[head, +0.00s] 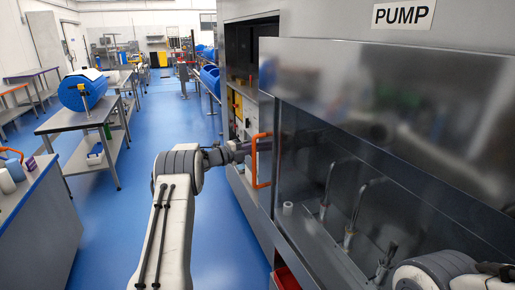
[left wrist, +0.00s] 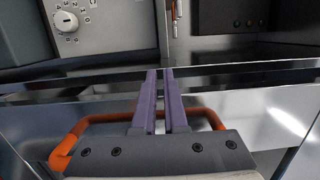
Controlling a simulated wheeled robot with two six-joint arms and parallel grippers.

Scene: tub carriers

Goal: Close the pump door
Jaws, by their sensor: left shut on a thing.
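The pump door appears to be the grey, glossy panel (head: 400,110) below the PUMP sign, on the right of the head view. An orange bracket handle (head: 253,165) stands upright at its left edge. My left gripper (head: 272,145) reaches the handle from the left. In the left wrist view its purple fingers (left wrist: 160,90) are close together across the handle (left wrist: 100,119), with the bar running behind them. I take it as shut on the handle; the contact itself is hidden. My right arm shows at the bottom right of the head view, its gripper out of sight.
The dark cabinet opening (head: 253,50) lies beyond the handle. A dial panel (left wrist: 110,25) shows in the left wrist view. Bent metal pipes (head: 357,205) show below the panel. A workbench (head: 75,118) with a blue tub (head: 84,92) stands left. Blue floor (head: 120,215) is clear between.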

